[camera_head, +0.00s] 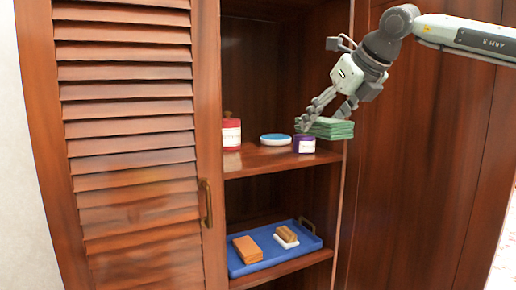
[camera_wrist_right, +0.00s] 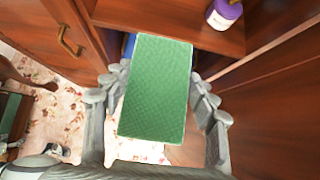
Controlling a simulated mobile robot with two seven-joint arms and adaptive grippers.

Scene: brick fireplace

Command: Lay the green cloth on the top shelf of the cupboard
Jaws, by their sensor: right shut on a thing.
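The green cloth (camera_head: 330,127), a folded stack of layers, is held at the front of the cupboard's top shelf (camera_head: 262,160). In the right wrist view the cloth (camera_wrist_right: 158,88) lies between the fingers of my right gripper (camera_wrist_right: 160,110), which is shut on it. Its far end overlaps the shelf edge in that view, and floor shows below its near end. In the head view my right gripper (camera_head: 318,112) reaches in from the upper right. I cannot tell whether the cloth touches the shelf. My left gripper is not in view.
On the top shelf stand a red jar (camera_head: 231,131), a blue-topped round dish (camera_head: 275,139) and a purple jar (camera_head: 304,144) close to the cloth. A blue tray (camera_head: 262,266) with two blocks sits on the lower shelf. A louvred door (camera_head: 128,150) flanks the opening at left.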

